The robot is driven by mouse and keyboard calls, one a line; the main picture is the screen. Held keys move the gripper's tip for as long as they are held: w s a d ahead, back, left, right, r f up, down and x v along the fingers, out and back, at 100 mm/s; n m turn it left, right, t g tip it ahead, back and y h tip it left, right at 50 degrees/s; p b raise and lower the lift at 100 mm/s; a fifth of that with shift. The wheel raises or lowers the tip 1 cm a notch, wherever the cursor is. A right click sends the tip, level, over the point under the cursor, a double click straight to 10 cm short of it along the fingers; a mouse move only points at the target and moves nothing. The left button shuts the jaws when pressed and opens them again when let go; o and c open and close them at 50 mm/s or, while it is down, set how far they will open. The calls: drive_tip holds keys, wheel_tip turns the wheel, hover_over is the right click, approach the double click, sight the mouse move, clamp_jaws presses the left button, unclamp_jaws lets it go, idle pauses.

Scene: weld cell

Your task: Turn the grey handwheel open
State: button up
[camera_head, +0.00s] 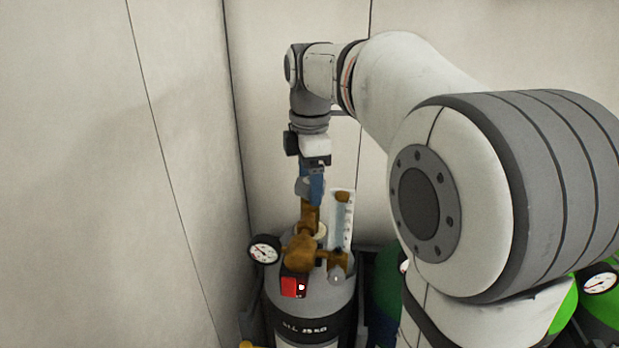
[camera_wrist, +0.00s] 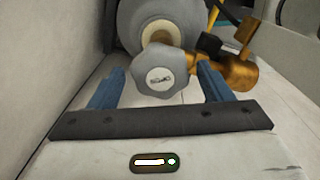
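The grey handwheel (camera_wrist: 160,76) is a lobed knob with a round label, in the middle of the wrist view. My gripper (camera_wrist: 161,70) is open, with one blue finger on each side of the handwheel. Gaps show between the handwheel and both fingers. In the head view my gripper (camera_head: 313,188) points down above the brass valve (camera_head: 300,250) on the grey cylinder (camera_head: 310,305). The handwheel (camera_head: 302,187) shows there as a small grey patch beside the blue finger, partly hidden. I cannot tell how deep the fingers reach around it.
A pressure gauge (camera_head: 264,249) stands left of the valve, and a clear flow tube (camera_head: 342,220) stands to its right. A red part (camera_head: 290,286) is at the front. Green cylinders (camera_head: 385,285) stand to the right. Pale wall panels (camera_head: 180,120) are close behind and left.

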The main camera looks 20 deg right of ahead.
drive_tip(key=shift+o, duration=0.3)
wheel_tip(320, 180, up, 8)
drive_tip(key=shift+f, duration=0.1)
idle(0.3)
